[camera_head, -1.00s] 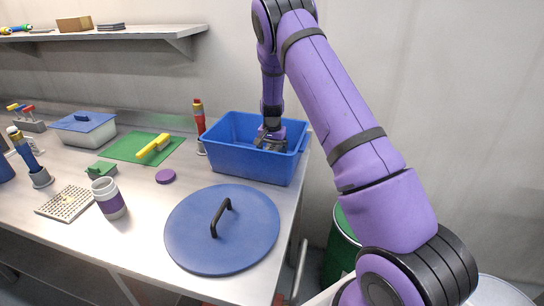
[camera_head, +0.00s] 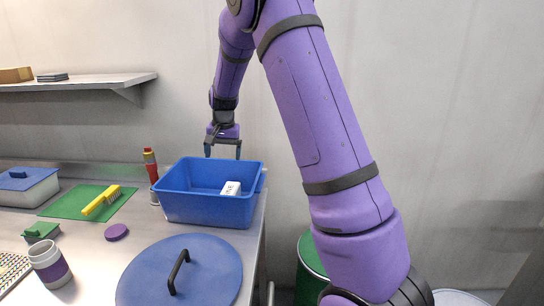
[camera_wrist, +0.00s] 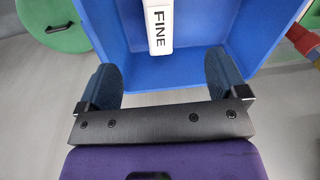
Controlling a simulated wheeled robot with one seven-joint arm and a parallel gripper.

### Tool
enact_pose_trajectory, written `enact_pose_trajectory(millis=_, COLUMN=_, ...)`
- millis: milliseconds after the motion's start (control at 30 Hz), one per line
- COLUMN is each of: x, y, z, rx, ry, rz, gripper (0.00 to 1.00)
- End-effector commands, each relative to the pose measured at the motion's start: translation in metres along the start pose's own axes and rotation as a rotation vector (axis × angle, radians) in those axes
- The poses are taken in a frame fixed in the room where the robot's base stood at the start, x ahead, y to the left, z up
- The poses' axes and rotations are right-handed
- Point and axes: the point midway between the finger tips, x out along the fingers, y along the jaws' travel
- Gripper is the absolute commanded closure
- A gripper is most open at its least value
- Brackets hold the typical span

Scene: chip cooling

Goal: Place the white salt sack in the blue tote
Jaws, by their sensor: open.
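The white salt sack (camera_head: 231,188) lies inside the blue tote (camera_head: 207,211), near its right side. In the wrist view the sack (camera_wrist: 158,27) shows the word FINE, and its far end is cut off by the frame edge. The tote's inner floor (camera_wrist: 205,20) lies around it. My gripper (camera_head: 223,152) is above the tote's back edge, pointing down, with its fingers apart and nothing between them. In the wrist view my gripper (camera_wrist: 163,82) is open and clear of the sack.
A round blue lid (camera_head: 190,275) with a black handle lies in front of the tote. A red bottle (camera_head: 151,172) stands close to the tote's left side. A green board (camera_head: 75,203) with a yellow brush (camera_head: 101,201) lies further left. A wall shelf (camera_head: 90,82) is at upper left.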

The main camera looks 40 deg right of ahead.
Motion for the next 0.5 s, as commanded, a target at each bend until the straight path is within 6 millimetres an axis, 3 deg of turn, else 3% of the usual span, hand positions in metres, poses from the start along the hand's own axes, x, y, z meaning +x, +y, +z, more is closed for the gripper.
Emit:
enact_pose_trajectory(millis=33, x=-0.021, y=0.001, z=0.013, rx=-0.025, ry=0.01, rz=-0.019, gripper=0.09)
enact_pose_trajectory(millis=200, x=-0.073, y=0.009, z=0.058, rx=-0.113, ry=0.038, rz=-0.062, gripper=0.09)
enact_pose_trajectory(millis=500, x=-0.145, y=0.035, z=0.144, rx=-0.28, ry=0.105, rz=-0.116, gripper=0.09)
